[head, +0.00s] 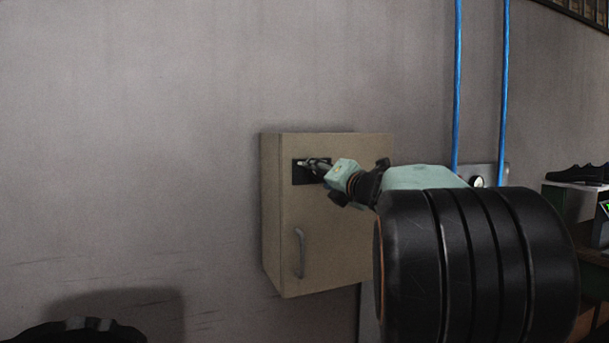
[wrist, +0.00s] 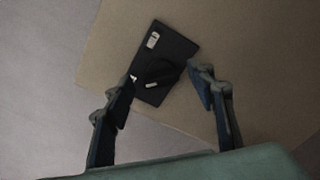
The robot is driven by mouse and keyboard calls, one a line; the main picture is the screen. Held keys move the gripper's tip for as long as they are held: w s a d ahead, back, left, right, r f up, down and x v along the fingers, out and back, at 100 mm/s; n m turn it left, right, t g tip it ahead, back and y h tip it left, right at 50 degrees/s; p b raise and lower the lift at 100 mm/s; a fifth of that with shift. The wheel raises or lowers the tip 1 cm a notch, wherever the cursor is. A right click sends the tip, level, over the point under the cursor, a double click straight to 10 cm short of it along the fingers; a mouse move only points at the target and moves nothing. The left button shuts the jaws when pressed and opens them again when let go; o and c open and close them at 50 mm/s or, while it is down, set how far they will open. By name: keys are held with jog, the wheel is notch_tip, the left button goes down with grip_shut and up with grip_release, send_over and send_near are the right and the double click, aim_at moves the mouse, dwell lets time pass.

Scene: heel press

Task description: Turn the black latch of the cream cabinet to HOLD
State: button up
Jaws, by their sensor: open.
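The cream cabinet (head: 330,245) hangs on the grey wall, with a grey handle (head: 300,253) low on its front. Its black latch plate (head: 300,178) is high on the same face, partly covered by my gripper (head: 313,164). In the wrist view, the plate (wrist: 178,42) looks tilted and carries the dark latch (wrist: 162,72). A pale label shows near the plate's upper end and a small pale mark beside the latch. My gripper (wrist: 163,74) is open, with one finger on each side of the latch. I cannot tell whether the fingers touch it or which position it points to.
Two blue pipes (head: 457,80) run down the wall right of the cabinet, near a round gauge (head: 478,181). Dark shoes (head: 580,173) rest on a stand at the far right. The wall left of the cabinet is bare.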

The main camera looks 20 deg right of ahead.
jog(key=shift+w, duration=0.35)
jog(key=shift+c, duration=0.2)
jog(key=c, duration=1.1)
